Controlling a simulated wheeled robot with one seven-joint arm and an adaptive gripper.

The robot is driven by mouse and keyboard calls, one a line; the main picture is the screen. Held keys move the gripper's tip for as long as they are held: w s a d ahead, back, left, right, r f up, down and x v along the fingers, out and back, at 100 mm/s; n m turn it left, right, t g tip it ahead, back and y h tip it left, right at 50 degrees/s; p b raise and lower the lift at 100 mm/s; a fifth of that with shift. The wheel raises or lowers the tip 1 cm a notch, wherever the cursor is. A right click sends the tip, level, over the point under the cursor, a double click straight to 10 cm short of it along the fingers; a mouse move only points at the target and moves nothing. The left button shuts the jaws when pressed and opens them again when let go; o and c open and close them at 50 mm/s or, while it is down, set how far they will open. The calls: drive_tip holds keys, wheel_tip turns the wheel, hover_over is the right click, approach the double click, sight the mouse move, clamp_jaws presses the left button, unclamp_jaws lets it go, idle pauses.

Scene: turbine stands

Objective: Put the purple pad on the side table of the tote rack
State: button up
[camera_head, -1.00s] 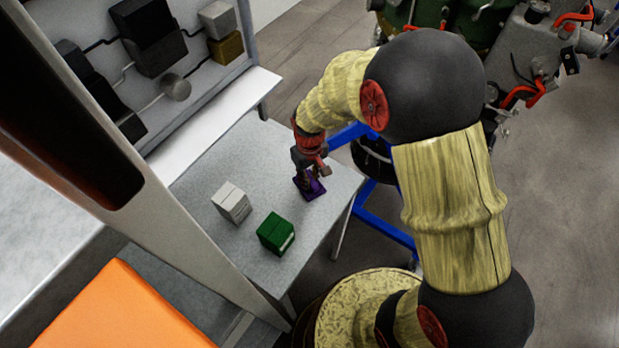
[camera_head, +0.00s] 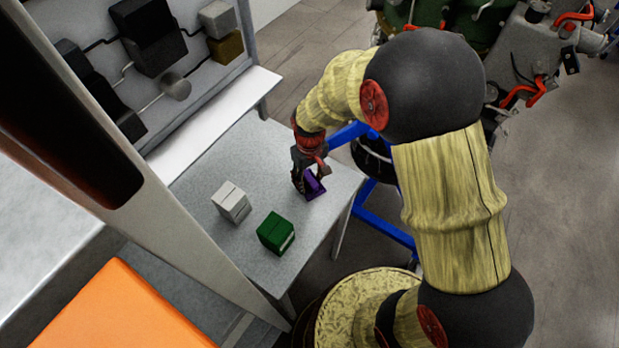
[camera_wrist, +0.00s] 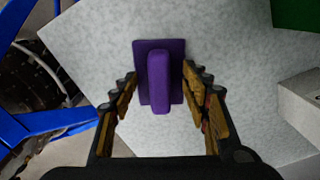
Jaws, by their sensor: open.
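The purple pad (camera_head: 314,185) lies on the grey side table (camera_head: 268,160) of the rack, near its right edge. In the wrist view the pad (camera_wrist: 160,75) is a flat purple plate with a raised rounded ridge along its middle. My gripper (camera_head: 306,184) is right at the pad in the head view and hides part of it. In the wrist view my gripper (camera_wrist: 158,95) is open, with one finger on each side of the pad and a gap beside the ridge. Part of the pad's near end lies between the fingers.
A white box (camera_head: 231,202) and a green box (camera_head: 276,233) stand on the same table, left of and in front of the pad. The rack (camera_head: 215,122) rises behind. A blue frame (camera_head: 385,225) stands beyond the table's right edge.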

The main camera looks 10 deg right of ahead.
sight(310, 178)
drive_tip(key=shift+r+p, duration=2.35)
drive_tip(key=shift+r, duration=1.2)
drive_tip(key=s+d+r+m+t+b, duration=0.2)
drive_tip(key=s+d+r+b, duration=0.3)
drive_tip(key=s+r+b, duration=0.2)
drive_tip(key=s+d+r+m+t+b, duration=0.2)
drive_tip(key=s+r+b, duration=0.5)
drive_tip(key=s, duration=0.4)
drive_tip(key=d+t, duration=0.1)
drive_tip(key=d, duration=0.1)
drive_tip(key=shift+s+d+r+t, duration=0.2)
drive_tip(key=shift+d+r+t, duration=0.1)
drive_tip(key=shift+d+r, duration=0.05)
